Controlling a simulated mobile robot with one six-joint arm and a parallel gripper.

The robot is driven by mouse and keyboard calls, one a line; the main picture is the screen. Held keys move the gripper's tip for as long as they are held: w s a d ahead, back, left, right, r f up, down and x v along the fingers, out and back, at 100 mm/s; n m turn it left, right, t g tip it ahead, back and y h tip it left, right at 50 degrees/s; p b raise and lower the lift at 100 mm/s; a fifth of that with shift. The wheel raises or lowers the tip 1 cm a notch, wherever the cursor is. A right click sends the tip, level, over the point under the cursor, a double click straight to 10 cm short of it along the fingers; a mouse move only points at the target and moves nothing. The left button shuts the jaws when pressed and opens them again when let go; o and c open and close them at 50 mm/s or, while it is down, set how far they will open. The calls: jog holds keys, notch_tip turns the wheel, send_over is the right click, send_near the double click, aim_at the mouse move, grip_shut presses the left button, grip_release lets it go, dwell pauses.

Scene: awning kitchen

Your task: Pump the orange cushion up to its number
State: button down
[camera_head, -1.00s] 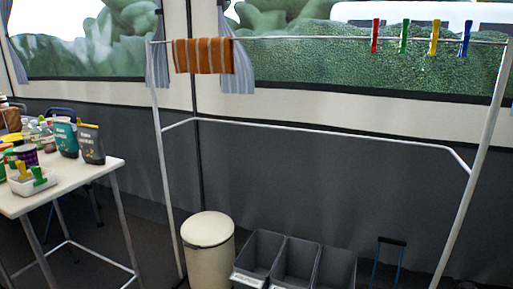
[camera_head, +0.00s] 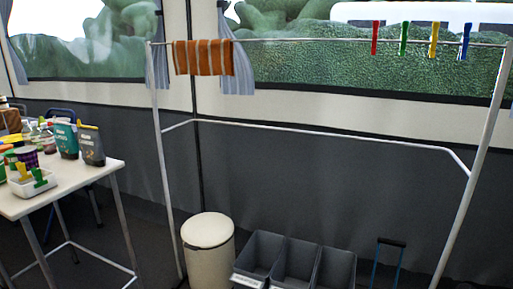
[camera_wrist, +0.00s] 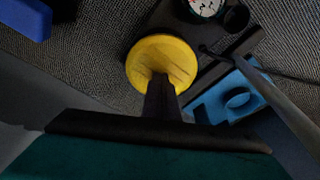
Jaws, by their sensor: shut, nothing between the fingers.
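No orange cushion shows in either view. In the wrist view my gripper (camera_wrist: 160,80) is shut and empty, its dark fingers pointing at a round yellow disc (camera_wrist: 163,56) that they partly cover. I cannot tell whether they touch it. A white dial gauge (camera_wrist: 206,6) is cut off by the top edge, and its reading is not legible. A dark base (camera_wrist: 228,43) and a blue part with a ring opening (camera_wrist: 234,98) lie right of the disc. In the head view an upright black handle on blue rods (camera_head: 391,242) stands low at right; my gripper is not visible there.
A grey bar (camera_wrist: 275,98) crosses the wrist view at right; a blue object (camera_wrist: 25,18) lies top left. In the head view a white rack (camera_head: 300,125) carries an orange striped cloth (camera_head: 203,57) and pegs. A cream bin (camera_head: 208,255), grey crates (camera_head: 296,262) and a table (camera_head: 85,180) stand below.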

jog(key=w+p+v, duration=0.1)
jog(key=p+v, duration=0.3)
jog(key=v, duration=0.3)
jog(key=shift+w+r+p, duration=0.25)
jog(key=shift+r+p, duration=0.1)
dwell(0.4)
jog(key=shift+a, duration=0.1)
dwell(0.5)
jog(key=shift+s, duration=0.1)
